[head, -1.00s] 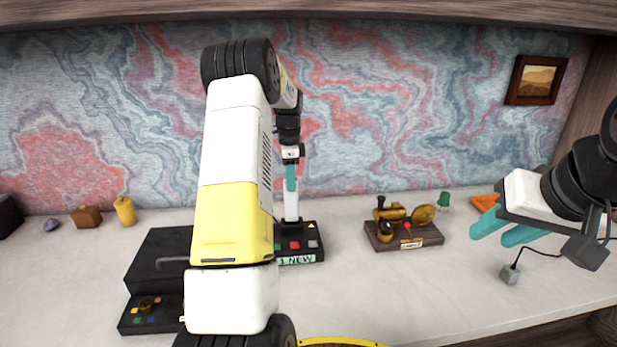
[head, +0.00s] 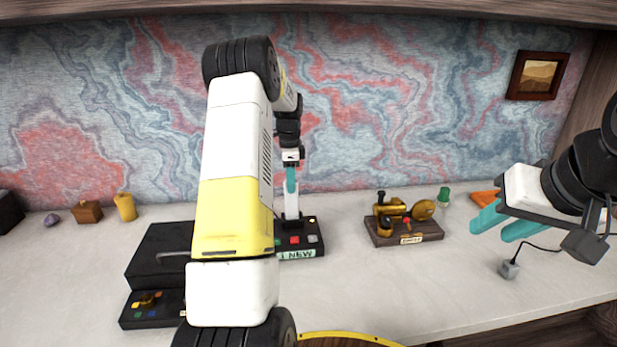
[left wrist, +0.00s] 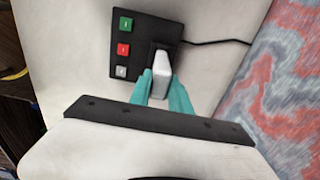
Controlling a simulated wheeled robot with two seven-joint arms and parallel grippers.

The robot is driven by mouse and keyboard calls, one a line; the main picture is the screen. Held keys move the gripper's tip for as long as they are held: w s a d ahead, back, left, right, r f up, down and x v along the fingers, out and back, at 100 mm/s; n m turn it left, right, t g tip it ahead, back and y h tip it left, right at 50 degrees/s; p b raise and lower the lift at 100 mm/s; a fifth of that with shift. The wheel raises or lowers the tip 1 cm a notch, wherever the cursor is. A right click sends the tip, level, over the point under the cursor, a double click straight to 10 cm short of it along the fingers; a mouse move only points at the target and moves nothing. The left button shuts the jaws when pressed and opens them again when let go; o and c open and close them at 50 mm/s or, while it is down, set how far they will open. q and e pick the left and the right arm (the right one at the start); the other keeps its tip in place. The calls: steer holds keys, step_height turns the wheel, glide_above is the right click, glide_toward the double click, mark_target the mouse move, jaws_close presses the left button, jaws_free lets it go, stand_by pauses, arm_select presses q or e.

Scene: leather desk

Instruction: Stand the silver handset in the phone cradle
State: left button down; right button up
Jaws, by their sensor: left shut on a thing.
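The silver handset (head: 291,203) is a pale upright slab held between the teal fingers of my left gripper (head: 291,180). It also shows in the left wrist view (left wrist: 161,72), end-on between the fingertips (left wrist: 166,92). The phone cradle (head: 316,238) is a black base with coloured buttons and a "1 NEW" label; the left wrist view shows its top (left wrist: 143,31). The handset's lower end is at the cradle's raised slot area; I cannot tell how deep it sits. My left arm hides the cradle's left part. My right gripper (head: 496,227) is open and empty at the right.
A black device (head: 150,270) stands left of my arm. A brass telegraph-like piece on a wooden base (head: 385,238) stands right of the cradle.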

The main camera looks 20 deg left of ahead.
arm_select(q)
steer(key=shift+f, duration=0.45)
steer(key=c, duration=1.1)
jaws_free()
steer(key=shift+r, duration=0.1)
step_height(320, 180, up, 8)
steer(key=shift+f, duration=0.2)
